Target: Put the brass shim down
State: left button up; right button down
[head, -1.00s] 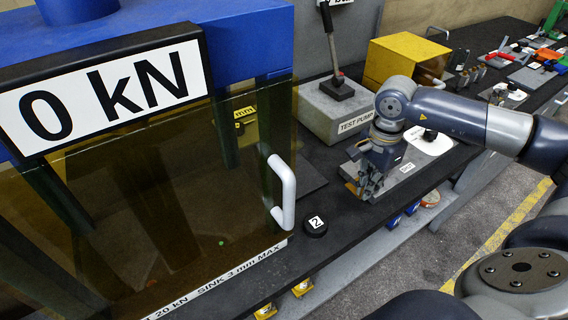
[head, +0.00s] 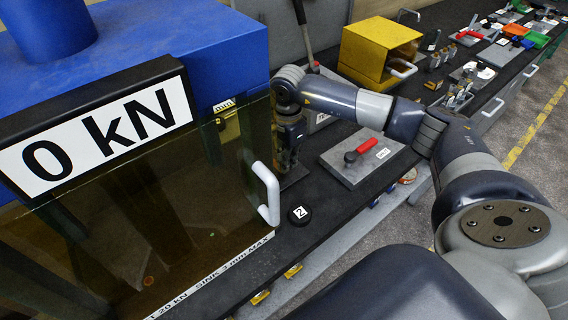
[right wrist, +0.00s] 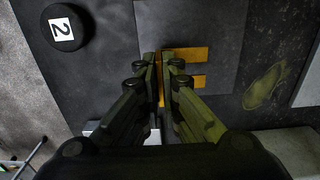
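The brass shim (right wrist: 197,81) shows in the right wrist view as a yellow piece with two prongs pointing right. A narrow brass strip of it runs up between the fingertips. My right gripper (right wrist: 161,75) points down with its fingers close together, shut on that strip. The prongs are over a dark grey plate (right wrist: 218,30); I cannot tell whether they touch it. In the head view my right gripper (head: 288,165) is low over the bench, right of the press door, and the shim is hidden there. My left gripper is not in view.
A black puck marked 2 (head: 299,215) stands near the bench's front edge. The press door's white handle (head: 266,192) is left of my gripper. A grey block with a red handle (head: 360,158) lies to the right. A yellow box (head: 375,50) stands behind.

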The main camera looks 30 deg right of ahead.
jog(key=f, duration=0.1)
jog(key=f+p, duration=0.2)
jog(key=shift+w+a+f, duration=0.15)
jog(key=shift+w+a, duration=0.1)
jog(key=shift+w, duration=0.15)
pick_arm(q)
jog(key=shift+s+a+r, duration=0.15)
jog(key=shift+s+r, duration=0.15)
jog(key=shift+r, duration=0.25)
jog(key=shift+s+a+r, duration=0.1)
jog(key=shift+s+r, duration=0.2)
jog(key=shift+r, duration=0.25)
pick_arm(e)
jog(key=shift+f, duration=0.15)
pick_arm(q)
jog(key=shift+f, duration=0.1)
pick_arm(e)
jog(key=shift+f, duration=0.1)
jog(key=c, duration=1.8)
grip_release()
